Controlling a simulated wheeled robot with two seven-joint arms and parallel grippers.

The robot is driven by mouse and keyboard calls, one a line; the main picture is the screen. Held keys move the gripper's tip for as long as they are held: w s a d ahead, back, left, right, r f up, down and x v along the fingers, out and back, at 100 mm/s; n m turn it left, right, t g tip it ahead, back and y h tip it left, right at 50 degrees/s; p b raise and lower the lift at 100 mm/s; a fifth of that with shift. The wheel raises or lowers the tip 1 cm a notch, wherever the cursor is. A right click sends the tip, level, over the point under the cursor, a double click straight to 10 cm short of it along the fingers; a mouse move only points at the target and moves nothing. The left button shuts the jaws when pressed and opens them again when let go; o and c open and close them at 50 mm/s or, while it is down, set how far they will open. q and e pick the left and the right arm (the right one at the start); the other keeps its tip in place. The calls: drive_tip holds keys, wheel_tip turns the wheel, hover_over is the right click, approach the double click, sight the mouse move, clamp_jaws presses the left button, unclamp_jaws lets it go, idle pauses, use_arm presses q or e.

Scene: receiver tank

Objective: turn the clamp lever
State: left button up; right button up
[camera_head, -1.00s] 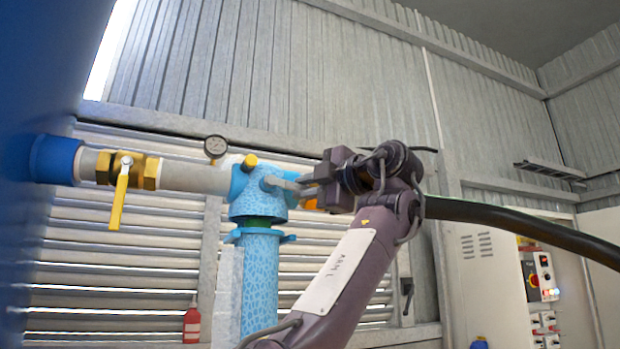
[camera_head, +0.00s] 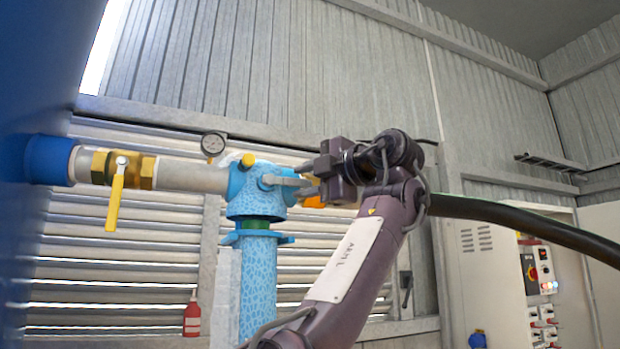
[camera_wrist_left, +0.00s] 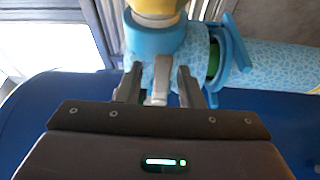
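The grey clamp lever (camera_head: 285,181) sticks out to the right from the light-blue patterned fitting (camera_head: 242,200) on the pipe. My left gripper (camera_head: 310,177) is at the lever's free end, with the arm behind it on the right. In the left wrist view the lever (camera_wrist_left: 160,84) shows between the two fingers of the left gripper (camera_wrist_left: 158,82), with a gap on each side. The fingers are apart; I see no contact with the lever. Whether the lever lies fully at fingertip depth is hard to tell. My right gripper is not in view.
A brass valve with a yellow handle (camera_head: 116,195) and a pressure gauge (camera_head: 213,144) are left of the fitting. The blue tank (camera_head: 45,90) fills the left edge. A red bottle (camera_head: 192,318) is below. A control cabinet (camera_head: 490,265) stands at right.

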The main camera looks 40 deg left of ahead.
use_arm(q)
drive_tip(key=shift+d, duration=0.1)
drive_tip(key=d, duration=0.8)
drive_tip(key=shift+w, duration=0.1)
idle(0.5)
